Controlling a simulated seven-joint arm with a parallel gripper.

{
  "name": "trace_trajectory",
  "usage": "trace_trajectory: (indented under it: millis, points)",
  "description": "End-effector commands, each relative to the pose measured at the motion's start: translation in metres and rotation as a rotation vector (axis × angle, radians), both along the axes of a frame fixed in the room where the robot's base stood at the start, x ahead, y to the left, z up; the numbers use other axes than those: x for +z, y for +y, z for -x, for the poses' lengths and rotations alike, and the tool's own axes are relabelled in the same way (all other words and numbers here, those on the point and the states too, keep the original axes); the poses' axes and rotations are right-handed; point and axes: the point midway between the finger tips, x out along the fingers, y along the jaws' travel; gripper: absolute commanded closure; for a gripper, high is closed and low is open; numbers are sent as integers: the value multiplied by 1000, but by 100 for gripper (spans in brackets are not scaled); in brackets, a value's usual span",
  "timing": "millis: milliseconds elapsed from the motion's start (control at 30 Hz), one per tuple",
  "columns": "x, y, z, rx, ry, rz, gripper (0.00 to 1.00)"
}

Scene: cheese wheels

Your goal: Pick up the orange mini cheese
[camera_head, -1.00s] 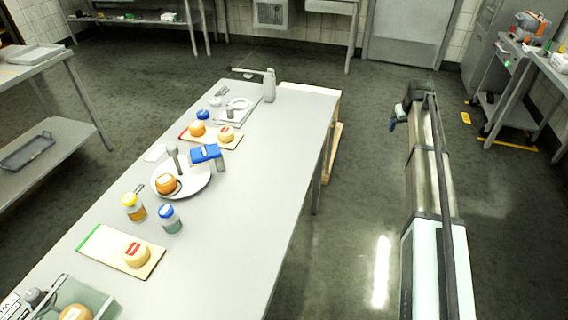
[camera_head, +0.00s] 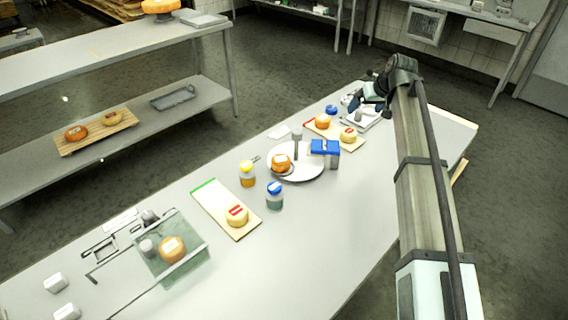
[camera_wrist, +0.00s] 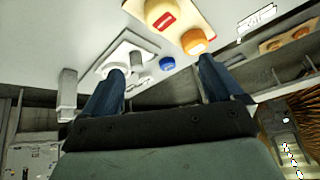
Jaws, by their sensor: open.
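Several orange mini cheeses show in the head view. One orange cheese (camera_head: 281,163) sits on a round white plate (camera_head: 311,172), one orange cheese (camera_head: 322,121) lies on the far red-edged board (camera_head: 335,131), and one (camera_head: 172,249) is in a clear greenish container (camera_head: 196,261). In the wrist view an orange cheese (camera_wrist: 195,42) is near the right finger, beside a pale yellow cheese with a red label (camera_wrist: 163,12). My gripper (camera_wrist: 158,82) has its blue fingers spread with nothing between them. In the head view it is above the table's far end, partly hidden by my arm.
Near the plate stand a blue box (camera_head: 326,147), a yellow-lidded jar (camera_head: 247,175) and a blue-lidded jar (camera_head: 274,196). A green-edged board (camera_head: 212,196) holds another pale cheese (camera_head: 237,215). The table's front right (camera_head: 330,235) is clear.

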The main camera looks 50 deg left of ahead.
Motion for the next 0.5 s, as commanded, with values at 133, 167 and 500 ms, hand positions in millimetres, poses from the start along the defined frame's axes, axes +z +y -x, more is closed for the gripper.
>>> trace_trajectory:
  millis: [133,167,500]
  points:
    - [20,69,69,109,25,-41,7]
    - [23,80,82,128,29,-47,7]
    - [47,159,209,246,120,-37,7]
